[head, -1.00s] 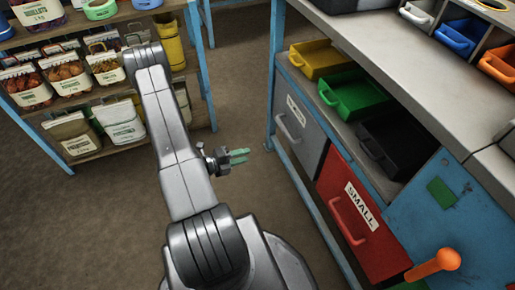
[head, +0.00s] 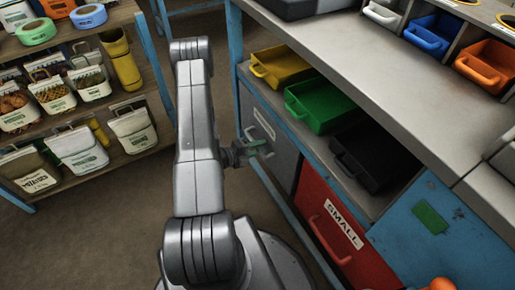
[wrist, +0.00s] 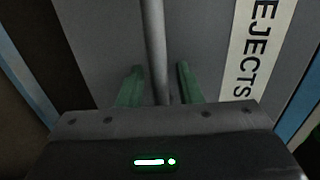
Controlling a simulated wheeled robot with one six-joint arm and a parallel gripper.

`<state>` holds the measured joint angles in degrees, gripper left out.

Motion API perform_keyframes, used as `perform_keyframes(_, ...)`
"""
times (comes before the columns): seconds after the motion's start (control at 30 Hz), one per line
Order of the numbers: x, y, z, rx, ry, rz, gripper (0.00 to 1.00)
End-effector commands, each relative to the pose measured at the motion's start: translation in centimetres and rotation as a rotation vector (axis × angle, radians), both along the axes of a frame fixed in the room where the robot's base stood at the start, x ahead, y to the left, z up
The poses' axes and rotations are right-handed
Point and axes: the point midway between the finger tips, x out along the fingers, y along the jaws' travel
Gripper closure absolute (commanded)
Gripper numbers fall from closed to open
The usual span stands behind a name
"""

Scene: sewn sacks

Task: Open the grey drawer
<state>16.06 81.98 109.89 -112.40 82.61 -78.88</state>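The grey drawer (head: 284,152) is in the blue workbench, left of the red drawer in the head view. It looks shut. Its face fills much of the wrist view (wrist: 95,30) and bears a white label reading "EJECTS", with its start cut off. The drawer's bar handle (wrist: 154,45) runs up and down in the wrist view. My gripper (head: 262,147) is at the drawer's front in the head view. In the wrist view its two green fingers (wrist: 158,76) are open, one on each side of the handle, with a gap on both sides.
A red drawer (head: 318,210) labelled "SMALL" sits beside the grey one. Yellow (head: 283,66), green (head: 322,103) and black (head: 380,152) bins stand on the shelf above. A rack with sacks (head: 80,150) is at the left. Bare floor lies between.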

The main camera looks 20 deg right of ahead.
Motion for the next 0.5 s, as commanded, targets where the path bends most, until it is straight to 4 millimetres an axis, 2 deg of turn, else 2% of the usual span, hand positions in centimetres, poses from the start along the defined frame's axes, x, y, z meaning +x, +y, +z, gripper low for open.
perform_keyframes(0.17,0.01,0.01,0.01,0.000,0.000,0.000,0.68)
perform_keyframes(0.33,0.01,0.03,0.02,0.000,0.000,0.000,1.00)
perform_keyframes(0.5,0.01,0.04,0.01,0.000,0.000,0.000,1.00)
